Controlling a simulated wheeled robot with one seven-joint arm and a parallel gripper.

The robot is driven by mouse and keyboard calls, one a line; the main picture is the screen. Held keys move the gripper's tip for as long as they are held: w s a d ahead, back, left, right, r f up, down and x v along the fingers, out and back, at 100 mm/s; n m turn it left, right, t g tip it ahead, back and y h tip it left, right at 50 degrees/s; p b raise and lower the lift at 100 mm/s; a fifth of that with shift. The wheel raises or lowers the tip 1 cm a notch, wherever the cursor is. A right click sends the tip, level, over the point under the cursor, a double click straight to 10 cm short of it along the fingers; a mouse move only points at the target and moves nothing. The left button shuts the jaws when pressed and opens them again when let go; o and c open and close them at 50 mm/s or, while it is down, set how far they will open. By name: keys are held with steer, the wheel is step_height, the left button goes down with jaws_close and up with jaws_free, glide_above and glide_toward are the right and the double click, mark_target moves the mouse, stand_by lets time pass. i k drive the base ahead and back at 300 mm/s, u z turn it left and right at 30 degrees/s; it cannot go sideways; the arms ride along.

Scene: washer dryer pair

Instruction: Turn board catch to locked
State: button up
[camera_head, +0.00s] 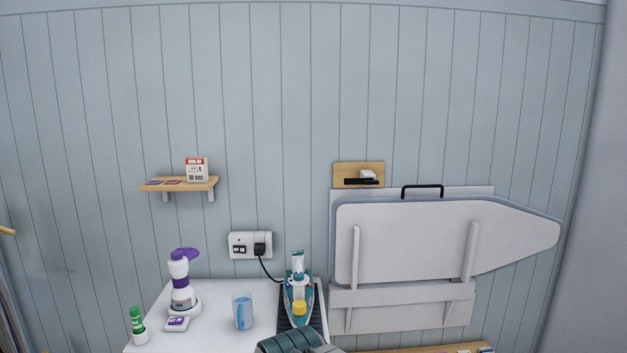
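The board catch is on the panelled wall above the ironing board's left part. It has a wooden backing plate (345,169), a small white block (367,174) and a dark bar (357,182) that lies about level. Which setting this is cannot be read from here. The grey ironing board (420,240) hangs on its side against the wall, its pointed end to the right, with a black handle (422,188) on top. My gripper is not in view. A dark rounded part at the bottom edge looks like part of my arm, below and left of the catch.
A black cord runs to a wall socket (241,245). A small shelf (180,183) is left. The wall around the catch is clear.

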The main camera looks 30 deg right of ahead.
mark_target(347, 182)
steer(key=z, duration=0.35)
steer(key=i, duration=0.85)
steer(key=z, duration=0.55)
